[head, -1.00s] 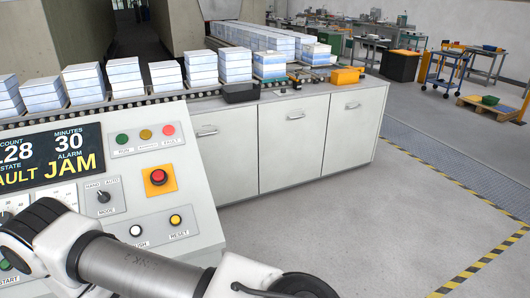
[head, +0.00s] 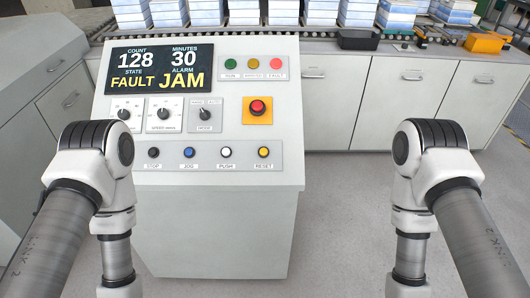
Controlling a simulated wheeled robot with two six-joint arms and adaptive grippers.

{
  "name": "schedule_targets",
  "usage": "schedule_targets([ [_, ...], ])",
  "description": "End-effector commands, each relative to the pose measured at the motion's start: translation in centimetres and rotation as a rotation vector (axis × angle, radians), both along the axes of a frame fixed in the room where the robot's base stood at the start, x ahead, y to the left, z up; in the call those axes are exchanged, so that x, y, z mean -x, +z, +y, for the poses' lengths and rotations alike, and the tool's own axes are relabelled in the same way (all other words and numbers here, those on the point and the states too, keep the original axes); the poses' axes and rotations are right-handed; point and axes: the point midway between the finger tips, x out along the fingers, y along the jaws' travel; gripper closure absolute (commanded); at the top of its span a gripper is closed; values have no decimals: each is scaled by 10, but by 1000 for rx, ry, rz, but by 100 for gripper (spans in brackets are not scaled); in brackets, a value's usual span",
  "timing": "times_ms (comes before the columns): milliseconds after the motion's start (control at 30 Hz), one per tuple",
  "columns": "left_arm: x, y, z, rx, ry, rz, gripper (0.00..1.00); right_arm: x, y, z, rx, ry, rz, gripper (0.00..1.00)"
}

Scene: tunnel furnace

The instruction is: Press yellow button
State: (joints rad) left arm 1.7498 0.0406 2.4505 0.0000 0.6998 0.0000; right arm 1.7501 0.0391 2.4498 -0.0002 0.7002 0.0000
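The yellow button (head: 264,152) sits at the right end of the lower button row on the sloped control panel (head: 228,107), above a label reading RESET. It is in plain view and nothing touches it. My left and right arms reach in from the two lower sides of the head view, one on each side of the panel. Both grippers are below the picture's lower edge, so their fingers do not show.
A white button (head: 226,152), a blue button (head: 189,152) and a black button (head: 154,152) share the row. A red emergency button (head: 257,107) on a yellow plate is above. The display (head: 158,69) reads FAULT JAM. White cabinets (head: 405,95) stand behind.

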Motion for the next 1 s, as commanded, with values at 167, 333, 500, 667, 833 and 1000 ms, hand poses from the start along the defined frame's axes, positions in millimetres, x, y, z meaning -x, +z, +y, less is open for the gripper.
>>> schedule_targets([
  [167,0,0,0,0,0,0,60,0,0,0,0,-1,0,100],
  [333,0,0,0,0,-1,-1,60,0,0,0,0,-1,0,100],
  [500,0,0,0,0,-1,-1,60,0,0,0,0,-1,0,100],
  [667,0,0,0,0,-1,-1,60,0,0,0,0,-1,0,100],
  [833,0,0,0,0,-1,-1,60,0,0,0,0,-1,0,100],
  [1000,0,0,0,0,-1,-1,60,0,0,0,0,-1,1,100],
])
